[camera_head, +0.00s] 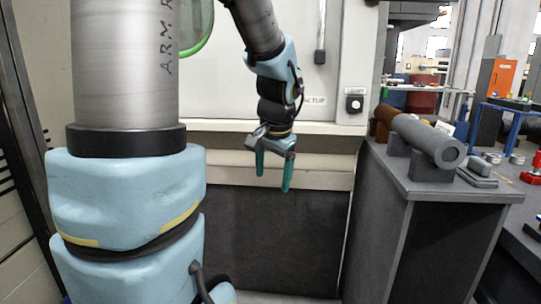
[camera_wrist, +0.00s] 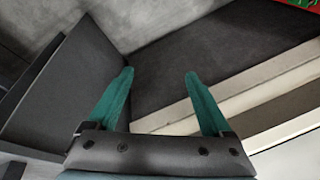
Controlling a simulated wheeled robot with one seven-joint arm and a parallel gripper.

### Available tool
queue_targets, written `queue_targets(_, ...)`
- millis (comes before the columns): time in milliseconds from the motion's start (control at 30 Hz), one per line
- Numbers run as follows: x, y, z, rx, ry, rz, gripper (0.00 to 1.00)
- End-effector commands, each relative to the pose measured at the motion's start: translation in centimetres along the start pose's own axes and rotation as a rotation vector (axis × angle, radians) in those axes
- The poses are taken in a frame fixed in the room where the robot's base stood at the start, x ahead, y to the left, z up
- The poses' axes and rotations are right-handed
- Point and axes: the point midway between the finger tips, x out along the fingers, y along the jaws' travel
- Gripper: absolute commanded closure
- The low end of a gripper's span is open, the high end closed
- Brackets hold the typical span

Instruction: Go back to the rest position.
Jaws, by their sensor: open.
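My gripper (camera_head: 273,182) hangs from the arm near the middle of the head view, fingers pointing down. Its two teal fingers are apart, with nothing between them. In the wrist view my gripper (camera_wrist: 159,80) also shows spread fingers and an empty gap. It is in the air in front of a beige ledge (camera_head: 320,168) and a dark panel (camera_head: 270,235). It stands left of the grey bench, apart from it.
On the right, a grey bench (camera_head: 408,185) bears a grey barrel (camera_head: 428,140) on supports, with a brown barrel (camera_head: 385,117) behind it. A blue frame (camera_head: 505,115) and a red object (camera_head: 537,170) are farther right. A white panel (camera_head: 300,60) stands behind my gripper.

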Motion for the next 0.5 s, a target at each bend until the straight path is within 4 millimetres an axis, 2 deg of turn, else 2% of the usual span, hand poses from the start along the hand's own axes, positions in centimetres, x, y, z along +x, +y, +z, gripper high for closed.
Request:
queue_targets(33, 1.2, -0.1, 2.5, -0.093, -0.029, 0.028, 0.16)
queue_targets(100, 2.6, 0.1, 5.3, -0.219, -0.058, 0.062, 0.16)
queue_targets(300, 5.3, 1.3, 12.8, -0.568, -0.134, 0.127, 0.16)
queue_targets(333, 5.2, 1.4, 13.5, -0.61, -0.143, 0.132, 0.16)
queue_targets(400, 2.9, 0.8, 12.3, -0.585, -0.132, 0.13, 0.16)
queue_targets(500, 1.2, 0.4, 11.9, -0.582, -0.132, 0.13, 0.16)
